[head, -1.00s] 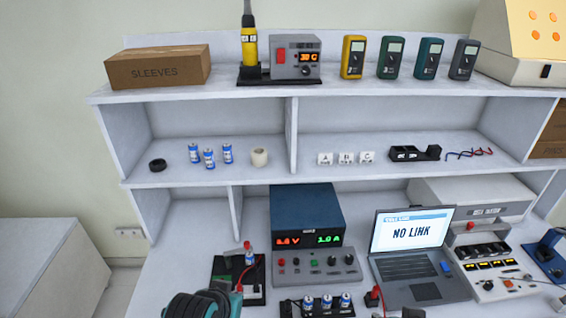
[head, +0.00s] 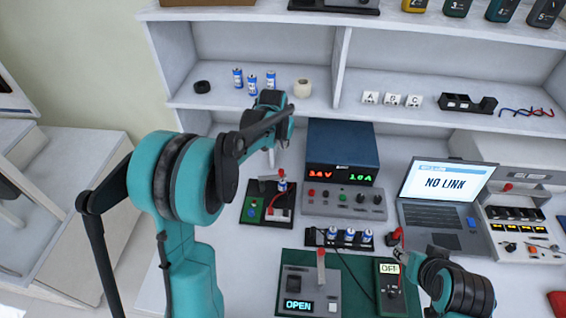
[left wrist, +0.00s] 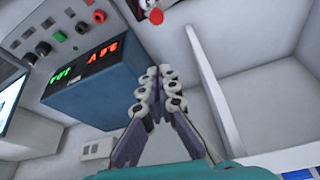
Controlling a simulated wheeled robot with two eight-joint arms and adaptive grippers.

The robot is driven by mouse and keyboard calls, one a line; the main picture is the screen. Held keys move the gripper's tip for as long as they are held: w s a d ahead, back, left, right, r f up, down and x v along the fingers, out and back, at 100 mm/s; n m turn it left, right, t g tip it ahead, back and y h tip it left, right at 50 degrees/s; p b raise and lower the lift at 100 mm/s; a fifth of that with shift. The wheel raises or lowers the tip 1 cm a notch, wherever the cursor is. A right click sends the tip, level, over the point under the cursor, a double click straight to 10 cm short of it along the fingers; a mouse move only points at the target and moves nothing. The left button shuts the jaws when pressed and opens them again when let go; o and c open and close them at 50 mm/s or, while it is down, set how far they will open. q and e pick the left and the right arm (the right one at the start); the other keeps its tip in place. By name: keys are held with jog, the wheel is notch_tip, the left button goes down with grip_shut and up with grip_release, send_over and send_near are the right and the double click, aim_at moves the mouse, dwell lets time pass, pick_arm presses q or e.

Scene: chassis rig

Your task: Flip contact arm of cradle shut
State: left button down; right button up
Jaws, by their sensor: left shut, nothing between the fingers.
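A black board (head: 246,215), which looks like the cradle, lies left of the blue power supply in the head view. It carries a green pad, a pale block and a small upright part with a red tip (head: 282,173), probably the contact arm. My left gripper (head: 272,160) reaches down just above and behind the board, shut and empty. In the left wrist view its fingers (left wrist: 155,78) meet at the tips, apart from a red round knob (left wrist: 157,17) near the top edge. My right gripper (head: 402,252) is at the lower right, its fingers unclear.
The power supply (head: 340,148) stands close right of the board. A black holder (head: 318,238) with blue cells is in front. A grey box (head: 297,283) reads OPEN and has a red-tipped lever. A meter (head: 391,295) reads OFF. The laptop (head: 447,190) shows NO LINK. A shelf overhangs behind.

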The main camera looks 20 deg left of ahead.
pick_arm(q)
notch_tip(320, 180, down, 2)
jog(key=w, duration=0.2)
jog(key=b, duration=0.4)
send_over(284, 177)
jog(key=w+a, duration=0.1)
jog(key=w, duration=0.1)
notch_tip(284, 177, down, 10)
jog(key=r, duration=0.1)
jog(key=shift+f, duration=0.35)
jog(key=shift+s+d+m, duration=0.2)
jog(key=shift+s+m, duration=0.2)
jog(key=shift+m, duration=0.2)
jog(key=shift+s+d+r+h, duration=0.1)
jog(key=shift+s+d+h, duration=0.25)
jog(key=shift+s, duration=0.3)
jog(key=shift+w, duration=0.1)
